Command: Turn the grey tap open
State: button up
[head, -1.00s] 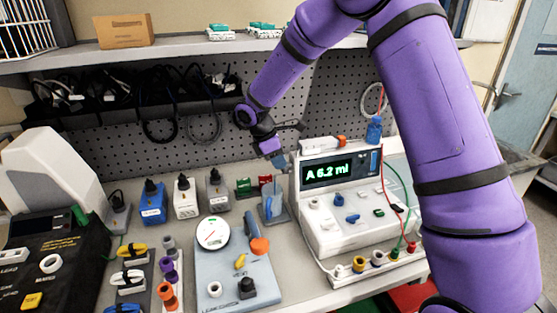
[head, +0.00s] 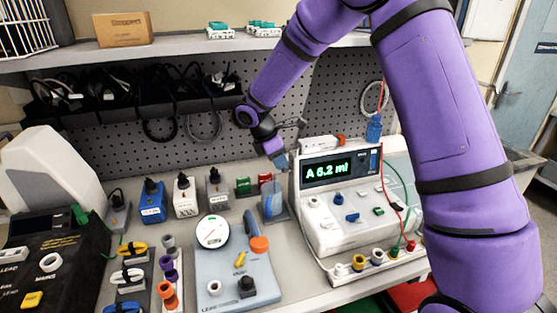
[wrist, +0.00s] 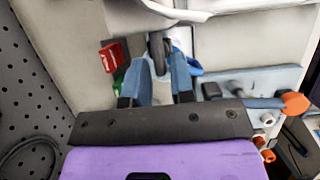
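A dark grey upright piece (wrist: 157,48), which looks like the grey tap, shows in the wrist view just beyond and between my fingertips. Whether they touch it I cannot tell. My gripper (wrist: 164,68) has its two blue-grey fingers apart, with nothing clearly clamped. In the head view my gripper (head: 280,160) points down just left of the white pump with the "A 6.2 ml" display (head: 327,171), above a clear bluish cup (head: 272,203). The grey tap cannot be made out in the head view.
A red block (head: 265,180) and a green block (head: 243,187) stand left of the cup. The light blue gauge panel (head: 222,268) lies in front. Cables hang from the pegboard rack behind, under a shelf (head: 185,53). Bench space is tight.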

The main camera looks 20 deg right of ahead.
jog(key=shift+r, duration=0.1)
jog(key=v, duration=1)
jog(key=shift+a+r, duration=0.25)
